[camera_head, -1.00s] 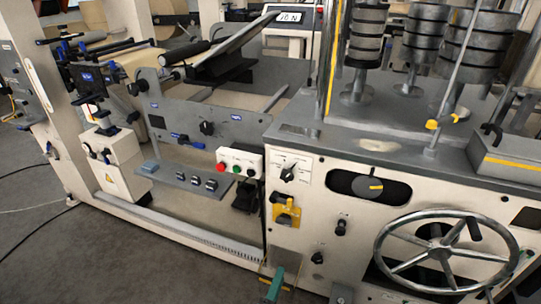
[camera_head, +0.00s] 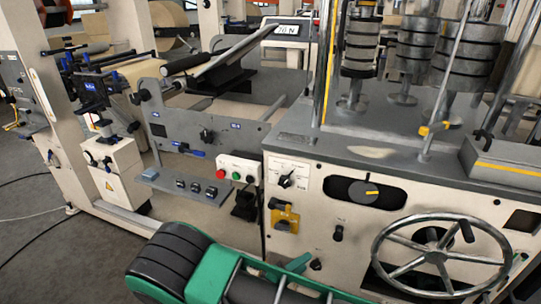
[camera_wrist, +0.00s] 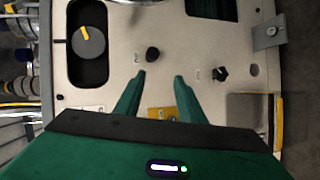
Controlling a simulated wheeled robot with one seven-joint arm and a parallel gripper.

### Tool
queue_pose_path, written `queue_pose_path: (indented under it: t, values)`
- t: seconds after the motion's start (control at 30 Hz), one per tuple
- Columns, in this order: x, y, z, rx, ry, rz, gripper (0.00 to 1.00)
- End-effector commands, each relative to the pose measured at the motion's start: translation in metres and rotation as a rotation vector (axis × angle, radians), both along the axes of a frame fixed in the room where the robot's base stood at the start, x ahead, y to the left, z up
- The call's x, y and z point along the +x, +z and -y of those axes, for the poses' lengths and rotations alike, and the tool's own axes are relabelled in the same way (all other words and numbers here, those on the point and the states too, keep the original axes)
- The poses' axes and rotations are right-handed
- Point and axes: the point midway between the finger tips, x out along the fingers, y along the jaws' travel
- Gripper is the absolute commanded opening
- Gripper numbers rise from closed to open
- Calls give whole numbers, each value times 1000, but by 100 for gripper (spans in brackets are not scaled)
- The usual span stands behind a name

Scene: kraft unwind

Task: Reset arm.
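My gripper has green fingers standing apart in the wrist view (camera_wrist: 160,78), with nothing held between them. It faces the beige machine panel (camera_wrist: 120,82), with a small black knob (camera_wrist: 152,54) just beyond the fingertips and a second knob (camera_wrist: 220,73) to their right. I cannot tell how large the gap to the panel is. In the head view my green and black arm fills the bottom centre. A green part (camera_head: 298,262), probably a finger, shows in front of the panel below the yellow latch (camera_head: 285,218); the rest of the gripper is hidden or out of frame.
A steel handwheel (camera_head: 440,225) juts from the panel at right. A button box (camera_head: 238,169) and a small shelf (camera_head: 185,186) project at left. Cables (camera_head: 40,220) cross the open grey floor at far left.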

Motion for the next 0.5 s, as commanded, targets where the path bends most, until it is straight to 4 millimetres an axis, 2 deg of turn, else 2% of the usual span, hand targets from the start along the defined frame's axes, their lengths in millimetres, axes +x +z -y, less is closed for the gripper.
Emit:
queue_pose_path:
  t: [0.03, 0.23, 0.5]
  values:
    - [7, 13, 13, 34, -63, -14, 36]
    - [18, 54, 63, 146, -274, -82, 36]
    - [15, 108, 134, 318, -530, -163, 36]
